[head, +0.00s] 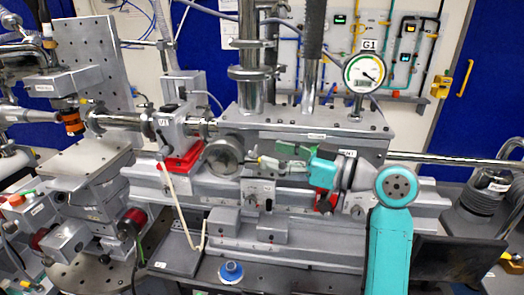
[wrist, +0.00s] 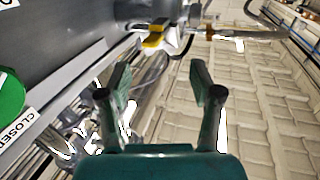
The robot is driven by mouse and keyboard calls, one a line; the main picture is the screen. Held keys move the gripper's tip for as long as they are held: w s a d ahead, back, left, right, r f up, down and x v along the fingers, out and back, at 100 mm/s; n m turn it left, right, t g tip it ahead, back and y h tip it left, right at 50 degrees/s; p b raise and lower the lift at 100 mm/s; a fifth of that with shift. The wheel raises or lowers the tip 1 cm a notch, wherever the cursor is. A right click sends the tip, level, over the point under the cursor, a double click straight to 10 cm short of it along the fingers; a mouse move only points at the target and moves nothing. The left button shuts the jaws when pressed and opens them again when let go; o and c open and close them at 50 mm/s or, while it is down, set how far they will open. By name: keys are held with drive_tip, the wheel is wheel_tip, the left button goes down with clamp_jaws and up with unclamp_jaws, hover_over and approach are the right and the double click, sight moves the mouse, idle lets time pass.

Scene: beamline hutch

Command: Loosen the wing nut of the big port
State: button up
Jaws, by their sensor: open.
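The big port (head: 222,158) is a round, metal-rimmed window on the front of the grey chamber in the head view. My gripper (head: 256,162) reaches in from the right, with its fingers just right of the port's rim. In the wrist view my gripper (wrist: 160,85) is open, with nothing between its fingers. A small yellow winged piece (wrist: 153,41), which looks like the wing nut, lies ahead of the fingertips and slightly left of the middle. It is apart from both fingers. I cannot make out the wing nut in the head view.
The grey chamber (head: 345,122) stands close beside my gripper; its wall fills the left of the wrist view. A green part (wrist: 10,92) and a CLOSED label (wrist: 17,130) sit there. A pressure gauge (head: 364,72) stands on top. A pale bent rod (head: 180,205) hangs left of the port.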

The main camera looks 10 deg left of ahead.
sight(254, 149)
drive_tip(key=shift+x, duration=2)
drive_tip(key=c, duration=1.2)
